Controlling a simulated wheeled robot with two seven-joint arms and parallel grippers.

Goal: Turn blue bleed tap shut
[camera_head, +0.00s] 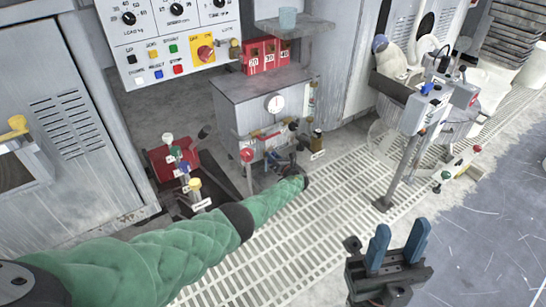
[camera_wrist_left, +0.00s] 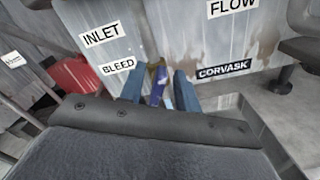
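The blue bleed tap (camera_wrist_left: 157,84) shows in the left wrist view, below a brass-coloured fitting, close to the BLEED label (camera_wrist_left: 118,67). My left gripper (camera_wrist_left: 160,90) has its two blue fingers on either side of the tap's handle. They stand apart, with the handle between them; contact is not clear. In the head view my green-sleeved left arm reaches to the front of the grey cabinet (camera_head: 232,115), and its gripper (camera_head: 283,163) is small and dark there, partly hiding the tap. My right gripper (camera_head: 394,250) is open and empty at the lower right.
A red-handled valve (camera_head: 247,155) and a gauge (camera_head: 274,103) are on the cabinet. A red unit with coloured knobs (camera_head: 172,160) stands to the left. A grey post with a box (camera_head: 405,150) stands to the right. Grated floor (camera_head: 300,230) lies clear between the grippers.

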